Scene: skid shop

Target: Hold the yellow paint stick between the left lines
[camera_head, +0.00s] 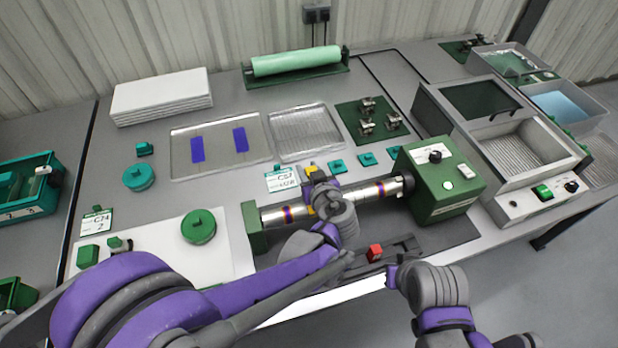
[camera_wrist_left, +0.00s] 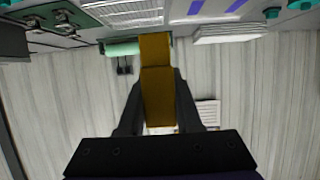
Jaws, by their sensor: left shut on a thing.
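The yellow paint stick (camera_wrist_left: 156,95) is gripped between the two dark fingers of my left gripper (camera_wrist_left: 157,75) and points out past the fingertips. In the head view, a small yellow part of the stick (camera_head: 310,198) shows beside my left gripper (camera_head: 318,178), at the silver roller (camera_head: 345,197). The roller has purple bands: a left band (camera_head: 288,214) left of my gripper and a right band (camera_head: 380,190). My wrist hides the roller's middle. Whether the stick touches the roller cannot be told. My right arm is at the lower right; its jaw opening is not clear.
The roller sits between a green end block (camera_head: 254,228) and a green control box (camera_head: 440,180). A red block (camera_head: 375,252) sits on a dark rail in front. Behind lie a label card (camera_head: 282,180), a clear tray (camera_head: 222,165) and several teal knobs.

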